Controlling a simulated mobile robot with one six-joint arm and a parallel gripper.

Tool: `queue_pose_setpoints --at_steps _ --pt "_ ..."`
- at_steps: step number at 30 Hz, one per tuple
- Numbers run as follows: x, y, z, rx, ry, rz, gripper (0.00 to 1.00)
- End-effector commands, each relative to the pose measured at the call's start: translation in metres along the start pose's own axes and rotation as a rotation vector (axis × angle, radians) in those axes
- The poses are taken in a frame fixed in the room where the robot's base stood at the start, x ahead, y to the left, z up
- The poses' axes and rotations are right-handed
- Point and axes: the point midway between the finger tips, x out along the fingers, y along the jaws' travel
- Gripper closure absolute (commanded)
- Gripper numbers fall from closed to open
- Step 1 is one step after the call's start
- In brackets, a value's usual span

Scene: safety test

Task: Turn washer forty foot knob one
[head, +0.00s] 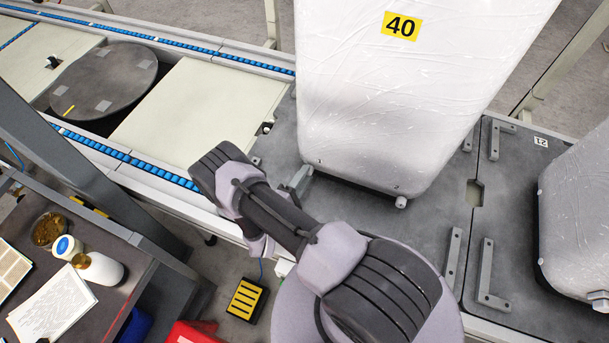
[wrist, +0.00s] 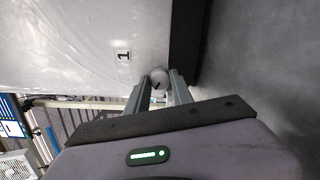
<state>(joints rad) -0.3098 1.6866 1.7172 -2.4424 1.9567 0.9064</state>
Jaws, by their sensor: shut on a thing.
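The washer (head: 390,100) is a tall, white, film-wrapped block with a yellow 40 label, standing upright on a dark grey plate. In the wrist view its white side (wrist: 65,45) carries a small label 1 (wrist: 123,56). Beside that label, at the washer's lower edge, is a small round grey foot knob (wrist: 159,76) with a dark mark on its face. My gripper (wrist: 160,82) is shut on this knob, one finger on either side. In the head view my arm hides most of the gripper. Another pale foot (head: 401,203) shows at the washer's near right corner.
A second wrapped washer (head: 580,215) stands at the right on the plate marked 12. Grey L-shaped brackets (head: 487,280) stick up from the plate. A conveyor with blue rollers (head: 130,160) runs at the left. A bench (head: 60,320) with jars stands at the lower left.

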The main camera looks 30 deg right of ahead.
Motion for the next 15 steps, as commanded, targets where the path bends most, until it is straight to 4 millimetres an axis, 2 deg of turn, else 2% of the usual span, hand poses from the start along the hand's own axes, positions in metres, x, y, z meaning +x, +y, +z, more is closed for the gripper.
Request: queue_pose_setpoints --at_steps 4,5,8,15 --pt "-0.0002 -0.0015 -0.0002 -0.004 0.002 -0.001 1.0" --pt "-0.0002 -0.0015 -0.0002 -0.004 0.002 -0.002 0.68" --pt "-0.0002 -0.0014 -0.0002 -0.004 0.002 -0.001 0.51" --pt "-0.0001 -0.001 -0.0002 -0.004 0.001 -0.001 0.51"
